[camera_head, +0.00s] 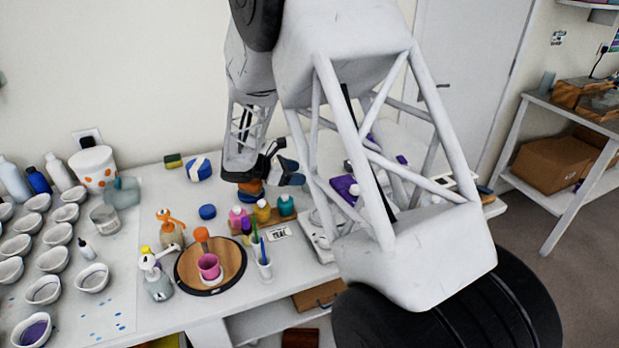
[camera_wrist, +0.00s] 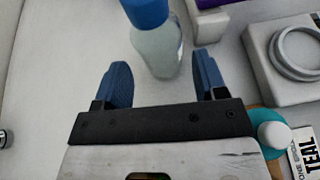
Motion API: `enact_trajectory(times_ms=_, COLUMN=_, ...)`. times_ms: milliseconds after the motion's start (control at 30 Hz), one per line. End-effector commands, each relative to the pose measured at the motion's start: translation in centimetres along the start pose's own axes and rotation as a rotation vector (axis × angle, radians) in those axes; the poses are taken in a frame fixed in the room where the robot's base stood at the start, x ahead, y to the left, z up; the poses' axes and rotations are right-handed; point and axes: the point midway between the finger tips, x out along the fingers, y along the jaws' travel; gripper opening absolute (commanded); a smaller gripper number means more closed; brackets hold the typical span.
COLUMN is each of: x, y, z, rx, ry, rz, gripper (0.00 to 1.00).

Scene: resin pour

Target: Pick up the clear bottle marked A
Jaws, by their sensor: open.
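A clear bottle with a blue cap (camera_wrist: 157,50) stands upright on the white table in the wrist view. Its cap is cut off by the top edge, and no letter A can be read on it. My gripper (camera_wrist: 164,72) is open, with one blue finger on each side of the bottle's lower body as seen from the wrist. The fingers look apart from the bottle, and nothing is held. In the head view my gripper (camera_head: 284,165) hangs over the back of the table. I cannot pick out the clear bottle there.
A teal bottle (camera_wrist: 267,120) and a TEAL card (camera_wrist: 304,153) are close at the lower right of the wrist view. A grey device with a ring (camera_wrist: 262,60) is to the right. A wooden turntable (camera_head: 232,258) with a pink cup stands at the front.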

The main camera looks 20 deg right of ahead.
Motion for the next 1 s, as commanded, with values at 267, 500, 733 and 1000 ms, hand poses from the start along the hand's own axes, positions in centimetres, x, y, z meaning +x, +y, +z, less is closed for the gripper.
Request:
enact_trajectory(times_ms=267, x=0.4, y=0.0, z=-1.1, rx=0.001, ry=0.001, rz=0.001, gripper=0.65)
enact_trajectory(times_ms=500, x=0.5, y=0.0, z=-1.1, rx=0.001, ry=0.001, rz=0.000, gripper=0.65)
enact_trajectory(times_ms=733, x=1.7, y=0.0, z=-1.1, rx=0.000, ry=0.001, rz=0.000, gripper=0.65)
enact_trajectory(times_ms=1000, x=4.6, y=0.0, z=-1.1, rx=0.000, ry=0.001, rz=-0.001, gripper=0.65)
